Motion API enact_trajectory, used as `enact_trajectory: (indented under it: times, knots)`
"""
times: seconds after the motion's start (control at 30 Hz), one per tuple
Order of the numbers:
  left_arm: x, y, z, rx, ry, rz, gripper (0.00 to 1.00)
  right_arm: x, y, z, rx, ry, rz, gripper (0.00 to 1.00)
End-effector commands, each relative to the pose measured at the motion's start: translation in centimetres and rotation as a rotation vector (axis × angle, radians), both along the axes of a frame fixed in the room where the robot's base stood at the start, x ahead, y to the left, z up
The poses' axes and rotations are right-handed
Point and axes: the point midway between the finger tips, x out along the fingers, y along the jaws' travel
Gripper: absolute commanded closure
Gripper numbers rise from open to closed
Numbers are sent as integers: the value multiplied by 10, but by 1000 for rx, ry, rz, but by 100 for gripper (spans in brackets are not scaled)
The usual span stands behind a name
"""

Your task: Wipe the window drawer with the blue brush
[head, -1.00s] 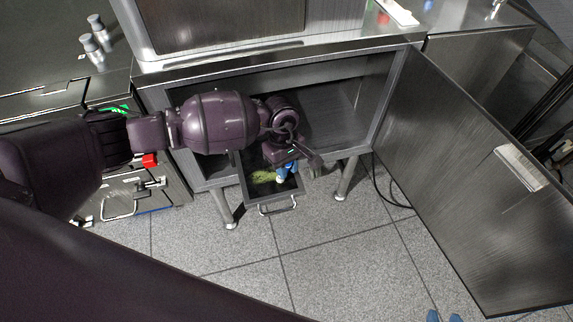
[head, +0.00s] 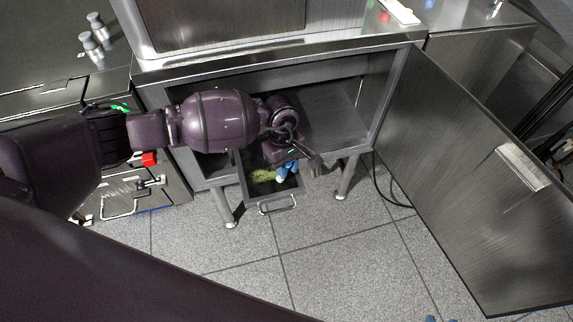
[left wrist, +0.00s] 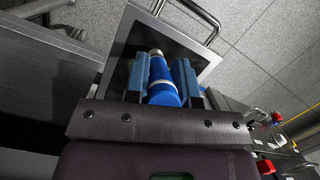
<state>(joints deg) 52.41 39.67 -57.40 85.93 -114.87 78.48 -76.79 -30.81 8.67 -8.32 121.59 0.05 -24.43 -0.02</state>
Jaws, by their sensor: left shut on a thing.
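The window drawer (head: 256,189) is pulled out at the lower front of the steel cabinet, with a bar handle (head: 278,207) on its front. A yellow-green smear (head: 263,175) lies on its dark surface at the left. My left gripper (head: 285,170) is over the right part of the drawer, shut on the blue brush. The brush (left wrist: 161,80) shows in the left wrist view between the two blue-grey fingers (left wrist: 160,82), its far end over the drawer's dark panel. I cannot tell whether its tip touches the surface. My right gripper is out of view.
A large cabinet door (head: 460,170) stands swung open at the right. The cabinet interior (head: 335,115) is empty beside my arm. A counter with two small bottles (head: 95,37) is at the upper left. The tiled floor (head: 320,255) in front is clear.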

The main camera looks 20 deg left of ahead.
Motion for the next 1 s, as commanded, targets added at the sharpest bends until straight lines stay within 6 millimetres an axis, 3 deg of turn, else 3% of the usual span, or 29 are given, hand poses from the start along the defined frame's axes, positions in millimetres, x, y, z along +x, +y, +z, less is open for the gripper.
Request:
enact_trajectory:
  times: [0.37,1.0]
  knots:
    - [0,0,-4,0,0,0,100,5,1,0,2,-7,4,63]
    - [0,0,-8,0,-1,0,100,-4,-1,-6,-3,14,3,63]
